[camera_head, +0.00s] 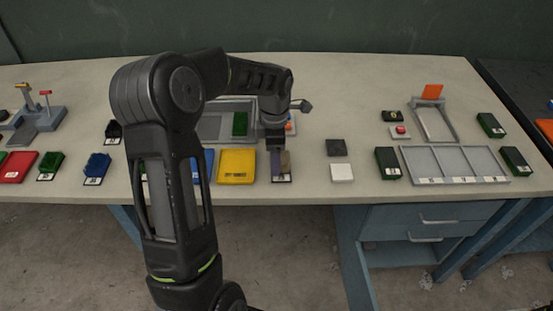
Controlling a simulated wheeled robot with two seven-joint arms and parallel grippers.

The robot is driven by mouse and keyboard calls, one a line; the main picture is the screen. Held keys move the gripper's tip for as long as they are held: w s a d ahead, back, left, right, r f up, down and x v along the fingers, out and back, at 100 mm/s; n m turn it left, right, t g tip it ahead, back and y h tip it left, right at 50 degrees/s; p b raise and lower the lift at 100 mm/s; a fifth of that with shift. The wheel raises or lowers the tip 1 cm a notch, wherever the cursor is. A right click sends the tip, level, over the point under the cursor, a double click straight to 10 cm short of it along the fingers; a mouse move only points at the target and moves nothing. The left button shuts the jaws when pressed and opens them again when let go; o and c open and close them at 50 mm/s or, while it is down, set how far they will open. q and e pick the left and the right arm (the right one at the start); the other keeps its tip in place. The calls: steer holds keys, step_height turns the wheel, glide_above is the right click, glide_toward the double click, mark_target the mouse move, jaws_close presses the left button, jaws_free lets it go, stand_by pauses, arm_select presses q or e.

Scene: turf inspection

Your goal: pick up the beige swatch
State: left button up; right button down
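A small beige-brown swatch (285,164) with a white label at its front edge lies on the table near the middle. My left gripper (276,150) points down right at it, and a dark finger covers its left part. The finger gap is too small and hidden to tell whether the gripper is open, shut or touching the swatch. My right gripper is not in view.
A grey three-compartment tray (408,163) is farther right. A grey tray with a green swatch (240,124) sits behind.

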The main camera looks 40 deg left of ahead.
arm_select(q)
step_height(320, 180, up, 10)
steer(key=b, duration=0.1)
steer(key=shift+f, duration=0.2)
stand_by(0.8)
